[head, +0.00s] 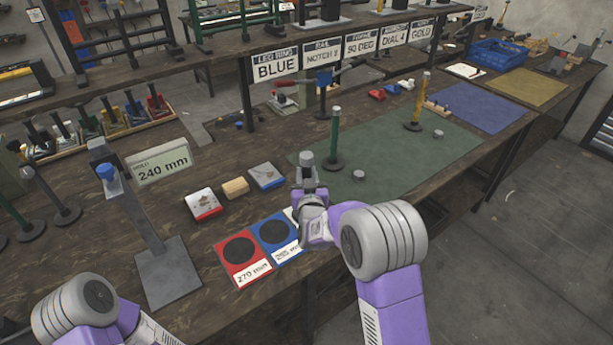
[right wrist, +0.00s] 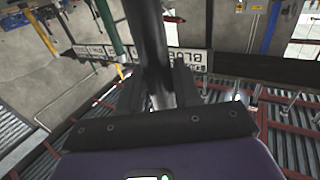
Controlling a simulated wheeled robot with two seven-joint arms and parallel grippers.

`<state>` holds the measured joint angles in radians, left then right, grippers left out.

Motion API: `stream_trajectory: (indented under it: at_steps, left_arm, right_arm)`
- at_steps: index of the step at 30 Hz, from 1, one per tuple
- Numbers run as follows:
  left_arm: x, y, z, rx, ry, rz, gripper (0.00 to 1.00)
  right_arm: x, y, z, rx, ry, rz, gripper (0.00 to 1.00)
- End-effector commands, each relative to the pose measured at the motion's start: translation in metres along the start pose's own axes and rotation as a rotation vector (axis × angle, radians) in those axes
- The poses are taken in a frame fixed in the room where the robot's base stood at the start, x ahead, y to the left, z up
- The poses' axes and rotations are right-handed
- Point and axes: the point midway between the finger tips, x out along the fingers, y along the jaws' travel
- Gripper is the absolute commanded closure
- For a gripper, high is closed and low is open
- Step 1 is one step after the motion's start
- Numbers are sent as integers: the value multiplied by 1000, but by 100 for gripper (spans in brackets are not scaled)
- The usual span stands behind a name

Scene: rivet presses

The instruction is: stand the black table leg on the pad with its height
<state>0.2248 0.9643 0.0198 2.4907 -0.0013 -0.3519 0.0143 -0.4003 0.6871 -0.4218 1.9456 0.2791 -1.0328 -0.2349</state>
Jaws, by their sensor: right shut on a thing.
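My right gripper (head: 308,190) is shut on the black table leg, at the near edge of the bench beside the pads. In the right wrist view the dark shaft (right wrist: 148,40) runs between the fingers (right wrist: 160,88). The leg's lower end is hidden. A red pad (head: 225,263) with a black disc reads 270 mm. A blue pad (head: 262,224) with a black disc lies next to it; its label is hard to read. My gripper partly covers the area to its right. My left gripper is out of view.
A gauge stand (head: 168,270) with a blue knob (head: 107,171) and a sign (head: 160,163) reading 240 mm stand at left. A green leg (head: 334,140) and a yellow leg (head: 418,100) stand on the green mat (head: 385,150). Small blocks (head: 235,187) lie behind the pads.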

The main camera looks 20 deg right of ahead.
Motion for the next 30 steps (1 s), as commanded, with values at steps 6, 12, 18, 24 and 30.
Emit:
stream_trajectory:
  at_steps: [6,12,18,24,30]
  left_arm:
    - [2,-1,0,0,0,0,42]
    - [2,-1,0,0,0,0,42]
    - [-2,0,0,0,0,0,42]
    - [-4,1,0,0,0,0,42]
    - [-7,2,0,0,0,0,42]
  right_arm:
    - [0,0,2,0,-1,0,46]
    - [0,0,2,0,-1,0,42]
    - [0,0,-1,0,-1,0,42]
    - [-26,-1,-1,1,-3,-2,42]
    - [-67,-1,-1,1,-4,-2,42]
